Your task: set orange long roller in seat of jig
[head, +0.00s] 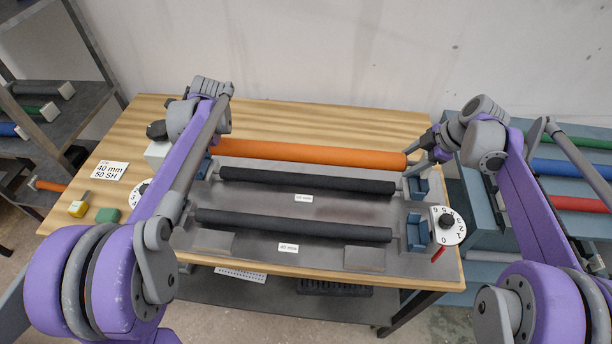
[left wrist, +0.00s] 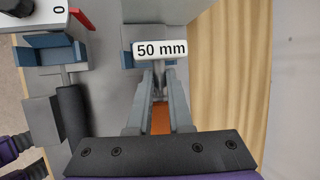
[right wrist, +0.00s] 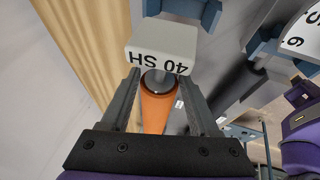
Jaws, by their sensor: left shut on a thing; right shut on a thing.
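The orange long roller (head: 310,153) lies level across the back of the jig (head: 300,254), behind two black rollers. My right gripper (head: 418,163) is shut on its right end. In the right wrist view the orange roller (right wrist: 157,108) runs between the fingers, with a white "40 SH" tag block at its end. My left gripper (left wrist: 158,108) is shut on the other end, beside a "50 mm" tag block; my left arm hides it in the head view. A blue seat (head: 418,188) stands near the right end, and another blue seat (left wrist: 140,58) shows near the left end. Contact with the seats cannot be told.
The black rollers (head: 305,181) and (head: 290,225) lie in front. A white dial (head: 447,226) stands at the jig's right. A yellow block (head: 78,209) and a green block (head: 107,215) lie at left on the wooden table (head: 330,115). Racks with rollers stand on both sides.

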